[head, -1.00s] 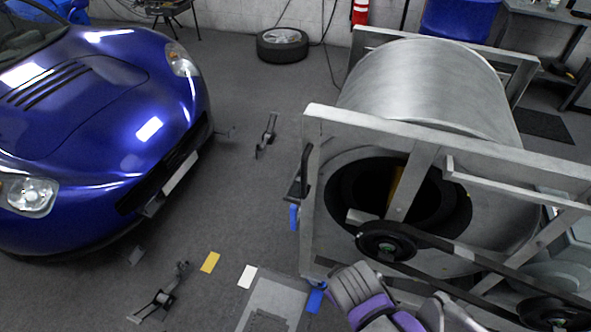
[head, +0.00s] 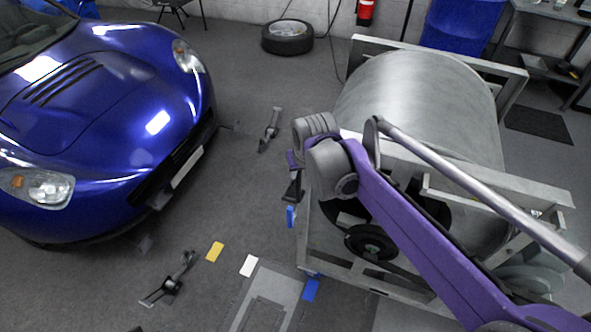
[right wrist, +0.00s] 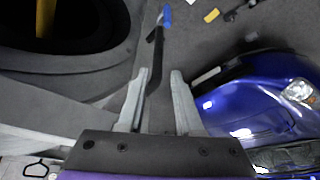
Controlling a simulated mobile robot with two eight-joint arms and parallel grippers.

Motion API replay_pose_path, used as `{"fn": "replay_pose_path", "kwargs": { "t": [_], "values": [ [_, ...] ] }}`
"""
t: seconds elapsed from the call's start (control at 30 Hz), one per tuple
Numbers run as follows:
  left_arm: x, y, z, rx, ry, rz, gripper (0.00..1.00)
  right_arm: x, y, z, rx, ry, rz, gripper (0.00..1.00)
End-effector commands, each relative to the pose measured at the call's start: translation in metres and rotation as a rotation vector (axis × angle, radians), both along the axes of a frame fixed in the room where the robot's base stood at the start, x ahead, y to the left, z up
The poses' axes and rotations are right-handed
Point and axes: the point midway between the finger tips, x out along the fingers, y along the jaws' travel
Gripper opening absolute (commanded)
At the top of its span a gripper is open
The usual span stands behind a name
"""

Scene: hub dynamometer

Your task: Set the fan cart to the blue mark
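The fan cart, a big grey drum in a metal frame (head: 446,98), stands at the right in the head view. Its dark round opening (right wrist: 75,25) shows at the left in the right wrist view. The blue mark (head: 311,289) lies on the floor by the cart's near left corner. A black bar (right wrist: 155,55) with a blue end (right wrist: 167,16) is at the cart's left side; the blue end shows in the head view too (head: 290,216). My right gripper (right wrist: 159,75) is open, its fingers apart on either side of the bar; contact cannot be told. My left gripper is out of view.
A yellow mark (head: 214,251) and a white mark (head: 248,265) lie left of the blue one. A grey floor plate (head: 250,308) is beside them. A blue car (head: 100,110) stands at left, with wheel supports (head: 170,285) on the floor. A loose wheel (head: 287,38) lies behind.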

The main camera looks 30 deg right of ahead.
Motion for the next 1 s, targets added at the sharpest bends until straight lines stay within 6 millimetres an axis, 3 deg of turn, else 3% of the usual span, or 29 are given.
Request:
{"fn": "replay_pose_path", "kwargs": {
  "t": [0.07, 0.17, 0.63, 0.8, 1.0],
  "values": [
    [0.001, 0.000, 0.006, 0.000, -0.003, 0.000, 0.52, 0.009, -0.005, 0.007, 0.000, 0.000, -0.011, 0.34],
    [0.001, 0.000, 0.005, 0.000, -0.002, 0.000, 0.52, 0.013, -0.007, 0.002, 0.001, 0.001, -0.015, 0.34],
    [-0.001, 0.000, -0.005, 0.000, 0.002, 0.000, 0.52, 0.042, -0.015, -0.074, 0.000, 0.001, -0.013, 0.34],
    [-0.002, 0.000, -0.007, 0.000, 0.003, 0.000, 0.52, 0.048, -0.016, -0.089, 0.000, 0.001, -0.013, 0.34],
    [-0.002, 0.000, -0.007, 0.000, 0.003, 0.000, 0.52, 0.050, -0.017, -0.094, 0.000, 0.000, -0.013, 0.34]
  ]
}}
